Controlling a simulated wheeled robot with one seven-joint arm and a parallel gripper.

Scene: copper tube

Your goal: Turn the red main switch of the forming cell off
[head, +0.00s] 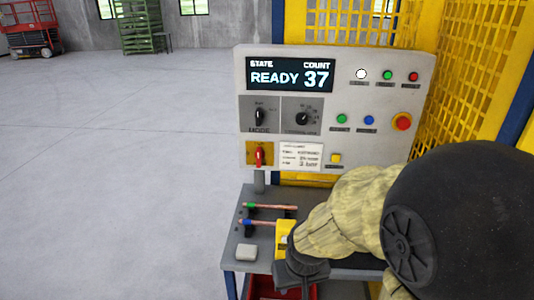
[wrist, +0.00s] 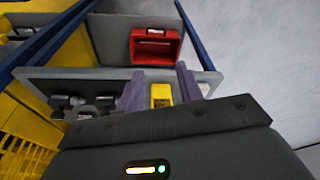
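The red main switch (head: 259,156) sits on a yellow plate at the lower left of the grey control panel (head: 350,66). Its red handle stands upright. The panel's display (head: 290,76) reads READY and COUNT 37. My gripper is below and to the right of the switch, low over the bench, apart from the switch; its fingertips are hard to make out in the head view. In the wrist view my gripper (wrist: 161,86) has its two fingers apart with nothing held. A yellow block (wrist: 161,95) shows between them, beyond the fingers. The switch is not recognisable in the wrist view.
The panel also has dark knobs (head: 260,117), several coloured buttons and a red emergency stop (head: 402,122). Copper tubes (head: 270,207) lie in holders on the bench (head: 231,222). A red bin (wrist: 155,46) is below. Yellow mesh (head: 460,80) stands behind; floor at left is clear.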

